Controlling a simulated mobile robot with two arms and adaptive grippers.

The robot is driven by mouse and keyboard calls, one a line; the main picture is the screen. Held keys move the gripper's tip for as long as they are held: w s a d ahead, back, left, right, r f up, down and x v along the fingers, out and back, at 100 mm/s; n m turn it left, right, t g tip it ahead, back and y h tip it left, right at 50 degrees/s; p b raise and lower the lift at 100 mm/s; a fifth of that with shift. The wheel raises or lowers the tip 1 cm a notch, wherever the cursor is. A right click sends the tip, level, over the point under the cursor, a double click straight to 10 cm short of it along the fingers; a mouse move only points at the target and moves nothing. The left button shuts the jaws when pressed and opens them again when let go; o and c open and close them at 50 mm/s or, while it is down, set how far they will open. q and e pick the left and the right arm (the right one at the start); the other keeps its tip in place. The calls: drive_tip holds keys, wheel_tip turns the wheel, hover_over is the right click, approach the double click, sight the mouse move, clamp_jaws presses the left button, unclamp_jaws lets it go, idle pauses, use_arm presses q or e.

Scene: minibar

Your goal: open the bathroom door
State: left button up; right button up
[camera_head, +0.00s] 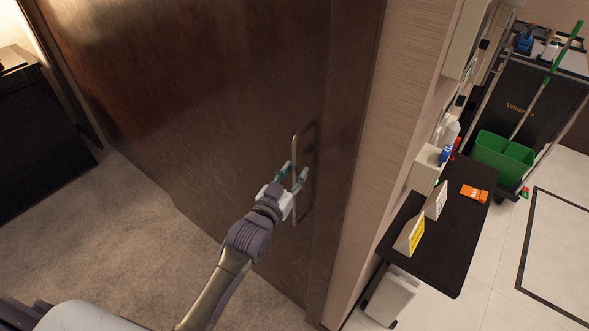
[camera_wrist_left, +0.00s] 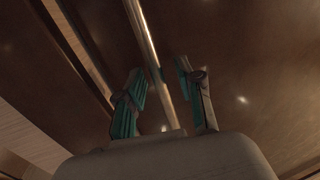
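The brown wooden door (camera_head: 215,100) fills the middle of the head view and looks shut. A slim vertical metal handle (camera_head: 295,150) is near its right side. My left gripper (camera_head: 295,174) is at the handle, with its teal fingers apart on either side of the bar. In the left wrist view the handle (camera_wrist_left: 143,35) runs between the two open fingers (camera_wrist_left: 162,92), with a gap visible at least on the right finger's side. Contact with the left finger is hard to tell. My right gripper is not in view.
A beige wall (camera_head: 410,75) stands right of the door. Beyond it are a dark shelf (camera_head: 440,245) with small signs and an orange item (camera_head: 474,193), and a cleaning cart with a green bucket (camera_head: 502,157). Carpet (camera_head: 115,235) is clear before the door; a black cabinet (camera_head: 35,135) is left.

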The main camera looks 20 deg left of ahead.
use_arm(q)
drive_tip(key=shift+w, duration=0.2)
drive_tip(key=shift+c, duration=0.4)
clamp_jaws()
